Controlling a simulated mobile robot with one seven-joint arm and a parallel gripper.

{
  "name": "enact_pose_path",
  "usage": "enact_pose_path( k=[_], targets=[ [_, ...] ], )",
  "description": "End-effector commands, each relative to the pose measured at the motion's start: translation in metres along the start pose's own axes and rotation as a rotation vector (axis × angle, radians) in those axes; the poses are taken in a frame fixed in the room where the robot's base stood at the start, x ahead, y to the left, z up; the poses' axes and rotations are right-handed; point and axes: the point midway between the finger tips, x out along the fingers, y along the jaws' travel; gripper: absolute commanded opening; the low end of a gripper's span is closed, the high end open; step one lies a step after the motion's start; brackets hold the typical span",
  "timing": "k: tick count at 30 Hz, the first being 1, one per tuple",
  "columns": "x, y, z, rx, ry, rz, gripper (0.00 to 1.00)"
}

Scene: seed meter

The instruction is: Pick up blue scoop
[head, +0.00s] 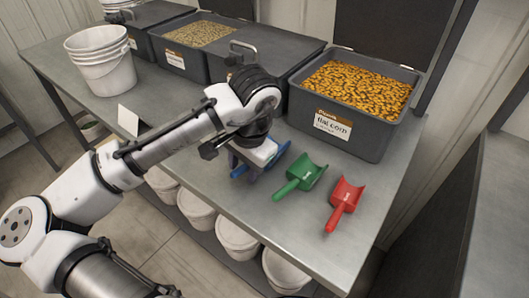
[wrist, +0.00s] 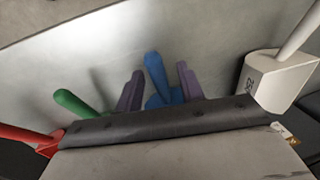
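The blue scoop (head: 276,158) lies on the metal table under my gripper, which hides part of it in the head view. In the wrist view its blue handle (wrist: 155,70) stands between the two purple fingers of my gripper (wrist: 160,80). The fingers are apart, with a visible gap on each side of the handle. The lower part of the scoop is hidden by the dark gripper body. Whether the fingertips are level with the handle I cannot tell.
A green scoop (head: 304,176) and a red scoop (head: 345,200) lie to the right of the blue one. White buckets (head: 104,72) and a small white card (head: 128,120) are at left. The table's front edge is close.

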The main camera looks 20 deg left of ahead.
Motion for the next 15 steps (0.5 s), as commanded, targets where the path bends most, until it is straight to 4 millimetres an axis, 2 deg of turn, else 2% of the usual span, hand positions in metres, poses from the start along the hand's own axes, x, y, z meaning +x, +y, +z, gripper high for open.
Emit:
enact_pose_path(
  k=[3,9,15],
  targets=[
    [0.0064,0.0,0.0001,0.0,0.0,0.0,0.38],
    [0.0066,0.0,0.0,0.0,0.001,0.0,0.37],
    [0.0064,-0.0001,0.0,-0.001,0.001,0.0,0.11]
  ],
)
